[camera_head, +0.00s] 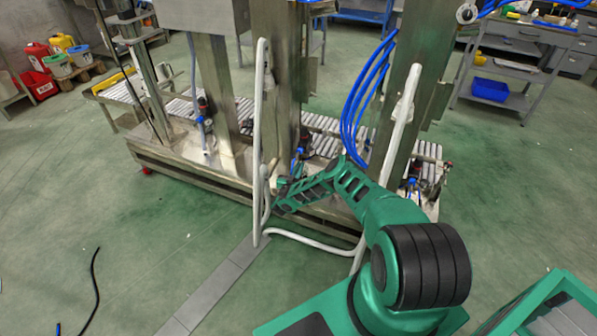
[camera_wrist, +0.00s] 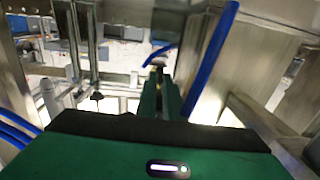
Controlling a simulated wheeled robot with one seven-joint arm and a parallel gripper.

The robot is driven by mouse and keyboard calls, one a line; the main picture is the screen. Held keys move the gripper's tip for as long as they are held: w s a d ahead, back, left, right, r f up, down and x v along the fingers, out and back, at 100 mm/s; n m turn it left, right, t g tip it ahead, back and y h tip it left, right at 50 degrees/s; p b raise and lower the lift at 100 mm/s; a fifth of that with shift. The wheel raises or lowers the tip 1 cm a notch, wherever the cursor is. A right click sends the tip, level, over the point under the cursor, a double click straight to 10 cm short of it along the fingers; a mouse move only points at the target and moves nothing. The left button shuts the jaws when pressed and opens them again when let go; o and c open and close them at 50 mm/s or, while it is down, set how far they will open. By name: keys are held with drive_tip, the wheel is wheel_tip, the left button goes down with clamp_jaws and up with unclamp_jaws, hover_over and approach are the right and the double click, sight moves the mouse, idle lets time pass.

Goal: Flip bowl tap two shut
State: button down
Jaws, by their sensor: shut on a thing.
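In the wrist view my gripper (camera_wrist: 159,72) points ahead with its two green fingers close together. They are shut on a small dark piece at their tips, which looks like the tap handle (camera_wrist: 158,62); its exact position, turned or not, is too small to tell. In the head view my green arm reaches left to the middle of the steel machine, and its far end is partly lost among the pipes there. A tap with blue and dark parts (camera_head: 203,115) stands at the machine's left post. Another set of dark fittings (camera_head: 413,183) sits at the right post.
The steel machine (camera_head: 205,172) has a roller bed and tall posts. White bent pipes (camera_head: 259,120) stand close in front of it, near my arm. Blue hoses (camera_head: 357,105) hang beside the right post. The green floor (camera_head: 130,235) at left is mostly clear, with a black cable (camera_head: 96,290).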

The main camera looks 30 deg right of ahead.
drive_tip(key=shift+w+a+m+g+h, duration=0.15)
drive_tip(key=shift+w+m+g+h, duration=0.1)
drive_tip(key=shift+m+g+h, duration=0.2)
drive_tip(key=c, duration=1.9)
unclamp_jaws()
drive_tip(key=shift+s, duration=0.1)
drive_tip(key=v, duration=1)
drive_tip(key=shift+a, duration=0.35)
